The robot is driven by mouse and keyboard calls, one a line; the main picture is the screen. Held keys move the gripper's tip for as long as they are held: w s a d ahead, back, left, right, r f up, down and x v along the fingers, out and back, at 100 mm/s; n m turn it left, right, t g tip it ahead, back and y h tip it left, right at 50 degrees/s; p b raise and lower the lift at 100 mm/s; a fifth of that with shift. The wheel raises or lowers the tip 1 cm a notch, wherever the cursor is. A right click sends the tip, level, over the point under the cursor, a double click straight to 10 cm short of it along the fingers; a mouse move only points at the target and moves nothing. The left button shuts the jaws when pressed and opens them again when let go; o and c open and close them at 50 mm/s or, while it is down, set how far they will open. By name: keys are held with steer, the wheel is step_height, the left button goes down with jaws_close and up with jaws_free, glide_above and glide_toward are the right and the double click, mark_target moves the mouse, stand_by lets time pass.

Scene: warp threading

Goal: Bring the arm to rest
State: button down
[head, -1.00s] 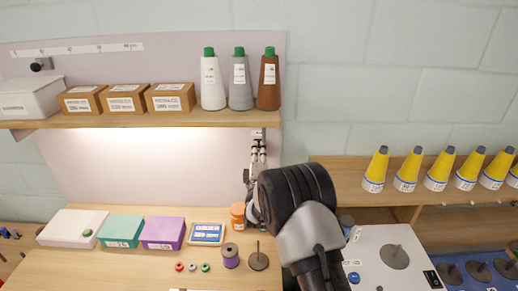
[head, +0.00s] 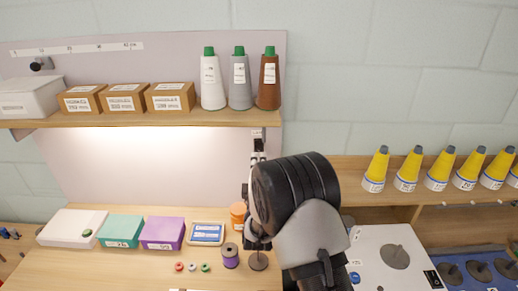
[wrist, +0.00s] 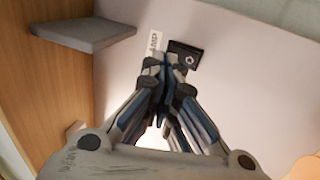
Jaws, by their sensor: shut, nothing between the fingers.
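My gripper (wrist: 166,66) is in the wrist view with its two fingers drawn together and nothing between them. Its tips point at the pale back board, close to a small white label (wrist: 154,43) and a black plate (wrist: 184,55). In the head view my dark wrist and grey arm link stand in front of the board, right of the orange jar (head: 238,214). They hide most of the gripper there.
A wooden shelf (head: 150,119) with boxes and cones is above left. Below are a purple box (head: 163,233), a framed card (head: 206,234), a purple spool (head: 230,256) and a disc-based spindle (head: 258,261). Yellow cones (head: 408,170) stand on the right shelf.

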steer(key=shift+r, duration=0.1)
step_height(320, 180, up, 6)
steer(key=d+m+g+y, duration=0.1)
steer(key=d+m+g, duration=0.2)
steer(key=m, duration=0.1)
steer(key=s+d+r+m+g, duration=0.2)
steer(key=s+g, duration=0.1)
steer(key=s, duration=0.3)
steer(key=s+d+r+m+g, duration=0.2)
steer(key=s+m, duration=0.1)
steer(key=s, duration=0.3)
steer(key=s+d+f+m+g, duration=0.1)
steer(key=s+d+m+g, duration=0.1)
steer(key=s, duration=0.9)
steer(key=s+d+f+m+g, duration=0.2)
steer(key=s+d+m+g, duration=0.1)
steer(key=s, duration=0.8)
steer(key=s+d+f+m+g+h, duration=0.1)
steer(key=s+d+m+g, duration=0.2)
steer(key=s, duration=0.9)
steer(key=shift+f+m, duration=0.25)
steer(key=shift+m, duration=0.25)
steer(key=shift+a, duration=0.1)
